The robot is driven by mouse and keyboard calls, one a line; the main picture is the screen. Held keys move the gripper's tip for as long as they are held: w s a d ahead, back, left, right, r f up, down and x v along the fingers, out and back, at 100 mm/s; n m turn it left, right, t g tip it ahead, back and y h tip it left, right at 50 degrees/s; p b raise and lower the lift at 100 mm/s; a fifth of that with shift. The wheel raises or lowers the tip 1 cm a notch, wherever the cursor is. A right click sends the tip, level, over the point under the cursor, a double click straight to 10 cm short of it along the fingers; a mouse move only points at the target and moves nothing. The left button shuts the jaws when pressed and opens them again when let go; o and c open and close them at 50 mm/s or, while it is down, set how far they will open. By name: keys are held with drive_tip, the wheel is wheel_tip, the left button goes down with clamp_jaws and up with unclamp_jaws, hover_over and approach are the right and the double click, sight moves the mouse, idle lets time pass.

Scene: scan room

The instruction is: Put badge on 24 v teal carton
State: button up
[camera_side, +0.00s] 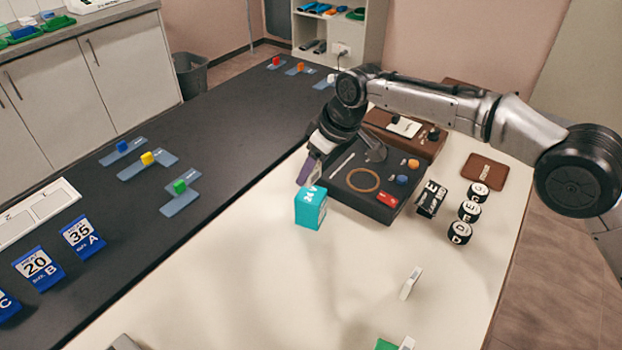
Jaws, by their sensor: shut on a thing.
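The teal carton (310,212) stands on the white table near its middle, with white marks on its front that are too small to read surely. My gripper (312,164) is directly above it, pointing down and shut on a small flat purple piece (306,171), which I take to be the badge. The piece is tilted, and its lower end is at or just above the carton's top. I cannot tell whether they touch. The fingers partly hide the piece.
A dark tray (345,198) with small items is just behind and right of the carton. Black round pots (460,232) and a black sign (431,198) stand further right. White cards (410,283) stand in front.

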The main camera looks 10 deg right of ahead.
sight(311, 180)
drive_tip(key=shift+w+a+f, duration=0.1)
drive_tip(key=shift+f, duration=0.1)
drive_tip(key=shift+w+f, duration=0.1)
drive_tip(key=shift+f, duration=1.55)
drive_tip(key=o, duration=1.3)
drive_tip(key=shift+f, duration=0.1)
drive_tip(key=shift+o, duration=0.2)
drive_tip(key=v, duration=1.2)
